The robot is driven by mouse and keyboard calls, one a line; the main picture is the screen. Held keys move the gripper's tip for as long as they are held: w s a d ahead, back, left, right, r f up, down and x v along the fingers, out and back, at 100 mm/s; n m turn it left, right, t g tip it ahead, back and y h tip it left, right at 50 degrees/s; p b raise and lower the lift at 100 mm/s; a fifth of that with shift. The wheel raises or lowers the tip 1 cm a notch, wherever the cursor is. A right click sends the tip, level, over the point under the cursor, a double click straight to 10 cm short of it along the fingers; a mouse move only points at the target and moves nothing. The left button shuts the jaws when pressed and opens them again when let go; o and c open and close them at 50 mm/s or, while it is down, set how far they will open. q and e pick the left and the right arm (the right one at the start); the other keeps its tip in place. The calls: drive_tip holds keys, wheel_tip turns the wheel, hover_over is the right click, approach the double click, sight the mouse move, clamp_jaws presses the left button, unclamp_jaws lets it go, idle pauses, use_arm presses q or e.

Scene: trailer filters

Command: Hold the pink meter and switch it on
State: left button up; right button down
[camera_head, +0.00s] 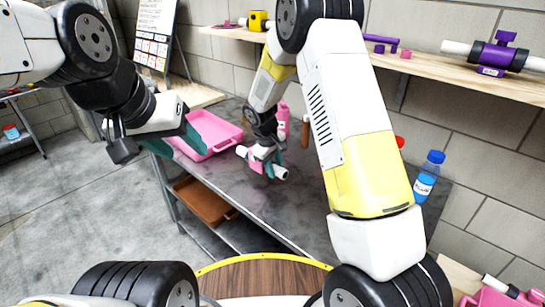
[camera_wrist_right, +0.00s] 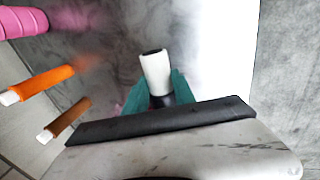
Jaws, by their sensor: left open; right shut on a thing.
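The pink meter (camera_head: 257,165), a pink body on a white tube, is at my right gripper (camera_head: 268,160) over the grey table (camera_head: 290,208) in the head view. The gripper's teal fingers are shut on it and hide part of it. In the right wrist view, a white tube end with a dark tip (camera_wrist_right: 155,70) stands between the teal fingers. Whether the meter touches the table, and its switch, I cannot tell. My left gripper (camera_head: 196,142) is open and empty, with its teal fingers spread by the pink tray, left of the meter.
The pink tray (camera_head: 222,127) lies at the table's far left. A pink bottle (camera_head: 283,117) stands behind the meter; a blue bottle (camera_head: 427,178) stands at right. Yellow (camera_head: 258,20) and purple (camera_head: 497,55) meters sit on the wall shelf. Another pink item (camera_head: 497,292) is at the lower right.

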drive_tip(key=shift+f, duration=0.1)
drive_tip(key=shift+f, duration=2.35)
use_arm(q)
clamp_jaws()
idle(0.8)
